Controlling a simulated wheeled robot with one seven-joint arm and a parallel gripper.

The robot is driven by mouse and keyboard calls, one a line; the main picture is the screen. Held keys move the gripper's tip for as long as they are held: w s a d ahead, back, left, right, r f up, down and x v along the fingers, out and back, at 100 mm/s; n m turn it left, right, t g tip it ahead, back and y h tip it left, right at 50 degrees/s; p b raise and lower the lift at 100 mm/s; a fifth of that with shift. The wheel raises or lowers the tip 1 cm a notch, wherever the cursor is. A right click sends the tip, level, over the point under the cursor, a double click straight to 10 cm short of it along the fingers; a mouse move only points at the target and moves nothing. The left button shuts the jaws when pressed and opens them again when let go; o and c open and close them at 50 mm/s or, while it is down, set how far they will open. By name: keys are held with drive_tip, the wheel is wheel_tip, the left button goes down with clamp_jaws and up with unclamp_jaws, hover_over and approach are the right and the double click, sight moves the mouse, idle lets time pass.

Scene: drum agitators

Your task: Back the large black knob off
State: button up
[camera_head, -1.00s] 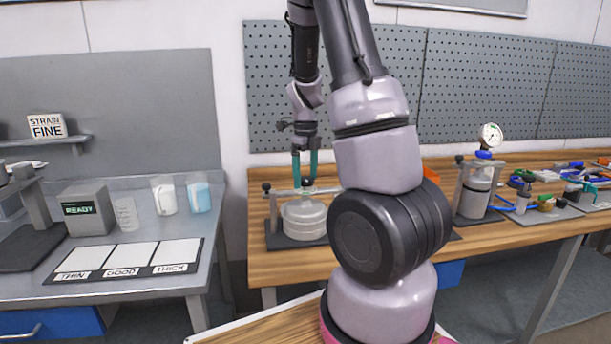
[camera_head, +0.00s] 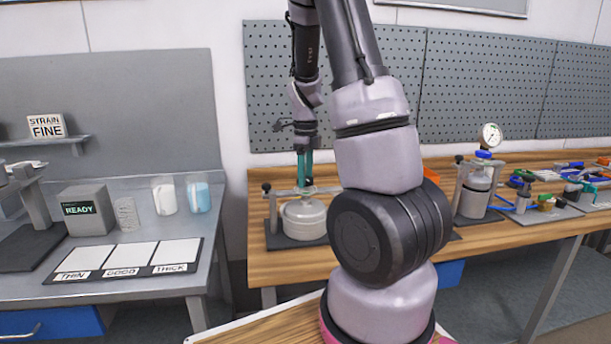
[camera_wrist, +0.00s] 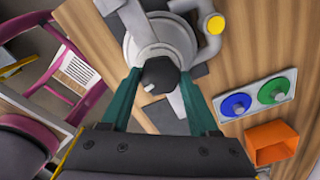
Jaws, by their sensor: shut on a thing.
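The large black knob (camera_wrist: 160,75) sits at the middle of the clamp bar over a round grey pot (camera_head: 304,220). The pot stands on a dark base on the wooden bench. My gripper (camera_head: 305,182) points straight down over the pot. In the wrist view its two teal fingers (camera_wrist: 160,88) reach either side of the knob and are shut on it. In the head view the knob is small and partly hidden by the fingers. A pale bar (camera_wrist: 170,99) crosses the lid under the knob.
A second clamped pot with a gauge (camera_head: 490,135) stands farther right on the bench. An orange bin (camera_wrist: 271,144) and blue and green discs (camera_wrist: 236,104) lie near my gripper. A grey table with a READY box (camera_head: 86,210) stands at left.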

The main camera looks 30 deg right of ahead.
drive_tip(key=n, duration=1.9)
drive_tip(key=shift+s, duration=0.1)
drive_tip(key=n, duration=0.4)
drive_tip(key=shift+n, duration=0.3)
drive_tip(key=n, duration=0.3)
drive_tip(key=shift+n, duration=0.3)
drive_tip(key=shift+f+n, duration=0.1)
drive_tip(key=shift+n, duration=1.8)
